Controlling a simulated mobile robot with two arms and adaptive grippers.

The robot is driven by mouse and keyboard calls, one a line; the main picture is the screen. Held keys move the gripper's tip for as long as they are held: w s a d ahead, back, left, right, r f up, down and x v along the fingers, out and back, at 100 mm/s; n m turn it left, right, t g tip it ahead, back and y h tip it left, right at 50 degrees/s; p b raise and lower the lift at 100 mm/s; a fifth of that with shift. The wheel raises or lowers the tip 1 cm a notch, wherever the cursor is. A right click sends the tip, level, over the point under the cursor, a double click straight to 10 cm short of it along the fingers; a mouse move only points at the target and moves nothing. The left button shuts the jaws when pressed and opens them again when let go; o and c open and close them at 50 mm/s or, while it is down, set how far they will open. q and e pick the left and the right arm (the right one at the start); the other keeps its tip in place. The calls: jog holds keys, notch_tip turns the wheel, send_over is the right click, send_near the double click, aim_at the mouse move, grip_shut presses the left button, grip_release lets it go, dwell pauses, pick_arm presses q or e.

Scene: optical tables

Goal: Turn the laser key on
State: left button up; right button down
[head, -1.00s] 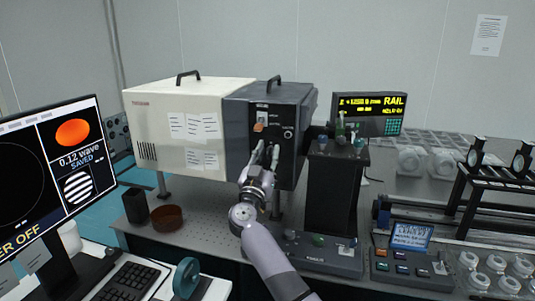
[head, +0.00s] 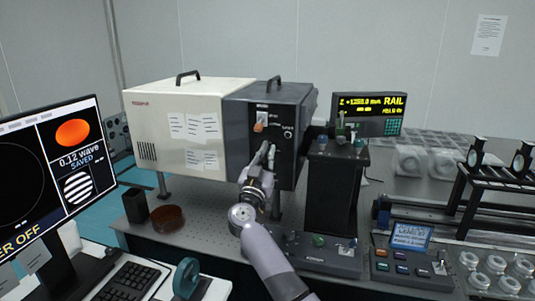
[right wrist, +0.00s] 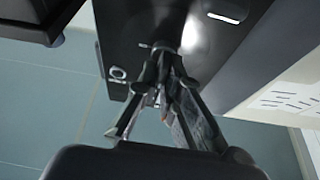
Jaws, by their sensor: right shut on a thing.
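The laser housing is a box with a cream part (head: 165,110) and a dark grey front part (head: 240,125) whose black panel carries an orange-topped switch (head: 260,122) and a small round fitting (head: 287,133). My right gripper (head: 267,150) is at the lower part of this panel, its fingers together. In the right wrist view the fingers (right wrist: 165,60) converge on a small metal piece at the panel, which looks like the laser key (right wrist: 158,46); the fingers mostly hide it, so its turn angle is unclear. My left gripper is not in view.
A monitor (head: 50,165) at left shows text ending "ER OFF". A black column (head: 332,190) stands close right of my right gripper. A dark cup (head: 135,206) and a brown round dish (head: 168,219) sit on the optical table at left.

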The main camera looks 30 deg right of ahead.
jog(key=shift+g, duration=0.3)
jog(key=m+g, duration=0.1)
jog(key=m, duration=0.2)
jog(key=m+g+h, duration=0.1)
jog(key=m, duration=0.1)
jog(key=shift+m+p, duration=0.4)
jog(key=m+g, duration=0.1)
jog(key=m, duration=0.2)
jog(key=m+g, duration=0.2)
jog(key=m, duration=0.2)
jog(key=shift+s+f+h, duration=0.1)
jog(key=shift+f+h, duration=0.1)
jog(key=shift+h, duration=0.2)
jog(key=m+g, duration=0.1)
jog(key=m, duration=0.1)
jog(key=m+g, duration=0.1)
jog(key=m, duration=0.2)
jog(key=shift+s+d+f+g+y, duration=0.1)
jog(key=shift+g+y, duration=0.2)
jog(key=shift+y, duration=0.1)
jog(key=shift+f+m+g+y, duration=0.1)
jog(key=shift+m+g+y, duration=0.4)
jog(key=shift+m, duration=1.6)
jog(key=c, duration=1.8)
grip_release()
jog(key=shift+o, duration=0.2)
